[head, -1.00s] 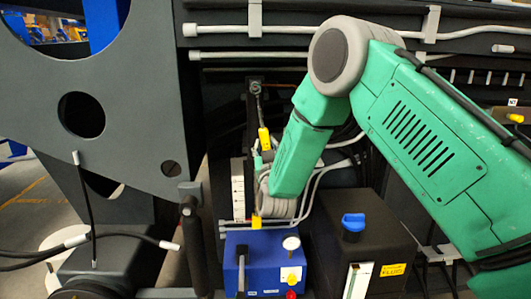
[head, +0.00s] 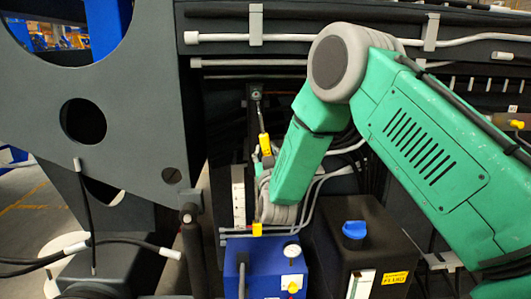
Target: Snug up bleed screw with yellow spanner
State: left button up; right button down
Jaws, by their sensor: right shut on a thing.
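The yellow spanner (head: 266,144) stands nearly upright at the middle of the head view, its thin grey shank pointing up. A small dark block with a round fitting, which looks like the bleed screw (head: 256,95), is just above the shank's tip. I cannot tell whether the spanner touches it. My right gripper (head: 264,162) is shut on the spanner's lower end, largely hidden behind my green forearm. My left gripper is out of view.
A blue box (head: 262,268) with a gauge and a black tank (head: 365,240) with a blue cap stand below. Pale pipes (head: 350,35) run across the top. A dark grey plate (head: 110,130) with round holes fills the left. Hoses lie behind my forearm.

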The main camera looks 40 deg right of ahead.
jog(key=shift+w+d, duration=0.1)
jog(key=shift+w, duration=0.05)
dwell(0.5)
jog(key=shift+w+d+b, duration=0.4)
jog(key=shift+w+d, duration=0.2)
jog(key=shift+w, duration=0.35)
jog(key=shift+a, duration=0.1)
jog(key=a+m+b, duration=0.1)
jog(key=w+a+m+h+b, duration=0.1)
jog(key=shift+w+a+f+m, duration=0.1)
jog(key=shift+w+m, duration=0.15)
jog(key=shift+m, duration=0.15)
jog(key=shift+g, duration=0.3)
